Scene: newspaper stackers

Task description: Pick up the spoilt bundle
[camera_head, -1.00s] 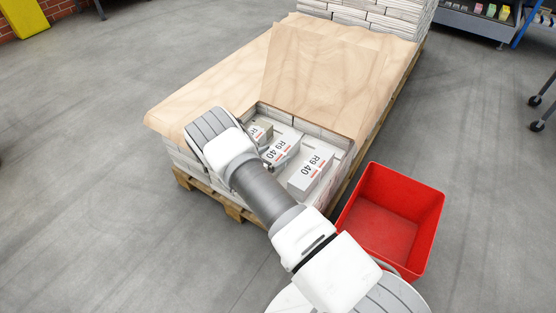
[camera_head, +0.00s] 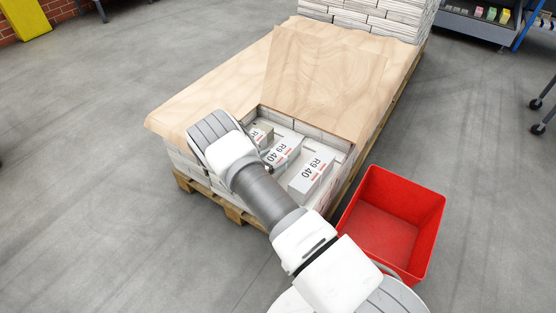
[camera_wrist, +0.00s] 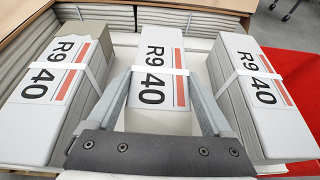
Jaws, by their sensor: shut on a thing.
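Three strapped white bundles marked "R9 40" lie side by side in the pallet's open corner. In the wrist view the middle bundle (camera_wrist: 158,52) is between the two fingers of my gripper (camera_wrist: 160,78), which is shut on it. The left bundle (camera_wrist: 62,60) has duller, grey-beige edges than the others. The right bundle (camera_wrist: 262,90) has light grey sides. No clear damage shows on the middle bundle. In the head view the middle bundle (camera_head: 284,150) and right bundle (camera_head: 311,172) show.
A red crate (camera_head: 428,215), empty inside, stands on the floor right of the pallet (camera_head: 235,213). Brown sheets (camera_head: 225,85) cover most of the stack. Layered paper stacks (camera_wrist: 100,15) border the open corner behind the bundles. Grey floor is clear at the left.

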